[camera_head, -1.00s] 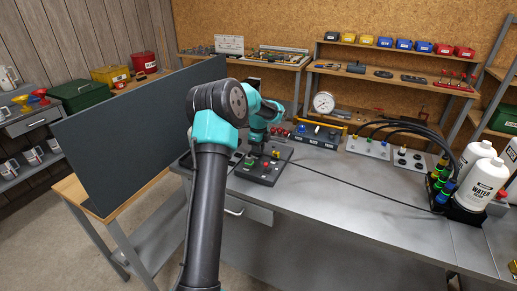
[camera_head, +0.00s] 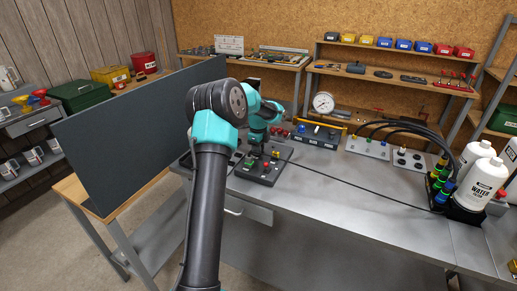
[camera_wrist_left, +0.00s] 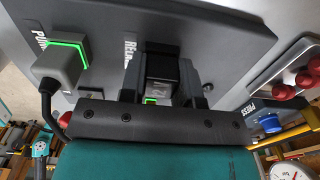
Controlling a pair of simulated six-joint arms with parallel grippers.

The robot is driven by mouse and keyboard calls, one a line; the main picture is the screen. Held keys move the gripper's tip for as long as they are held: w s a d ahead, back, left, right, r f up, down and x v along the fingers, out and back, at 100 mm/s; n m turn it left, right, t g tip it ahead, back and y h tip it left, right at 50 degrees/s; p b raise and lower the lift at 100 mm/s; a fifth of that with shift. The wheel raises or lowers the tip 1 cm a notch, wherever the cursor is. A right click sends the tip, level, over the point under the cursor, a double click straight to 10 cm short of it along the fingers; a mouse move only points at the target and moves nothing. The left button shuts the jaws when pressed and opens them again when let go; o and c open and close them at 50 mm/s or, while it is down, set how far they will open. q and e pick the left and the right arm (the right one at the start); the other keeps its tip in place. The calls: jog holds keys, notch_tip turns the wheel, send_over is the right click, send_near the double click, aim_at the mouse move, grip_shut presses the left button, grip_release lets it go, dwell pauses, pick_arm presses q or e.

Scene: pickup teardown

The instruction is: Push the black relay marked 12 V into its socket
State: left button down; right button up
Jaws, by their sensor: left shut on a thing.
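My left gripper (camera_wrist_left: 160,88) is shut on a black block, the relay (camera_wrist_left: 161,68), which shows between its two fingers in the left wrist view. The relay is at the panel part labelled RELAY; its 12 V mark cannot be read. A small green light shows just below it. The fingers hide the socket, so I cannot tell how deep the relay sits. In the head view the left gripper (camera_head: 257,148) points down over the dark control box (camera_head: 258,178), and the relay cannot be made out there. My right gripper is not in view.
A grey plug (camera_wrist_left: 59,67) with a green-lit surround and black cable sits beside the relay. Red knobs (camera_wrist_left: 302,78) are on a nearby plate. A dark upright board (camera_head: 140,135) stands left of the workbench (camera_head: 350,205). White bottles (camera_head: 480,180) stand at right. The bench's middle is mostly clear.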

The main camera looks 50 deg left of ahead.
pick_arm(q)
jog(key=shift+s+d+f, duration=0.1)
jog(key=shift+s+f, duration=0.1)
jog(key=shift+f, duration=1.1)
dwell(0.4)
jog(key=c, duration=0.8)
grip_release()
jog(key=shift+f, duration=0.1)
jog(key=shift+o, duration=0.2)
notch_tip(320, 180, up, 20)
jog(key=shift+w, duration=0.2)
jog(key=shift+c, duration=0.3)
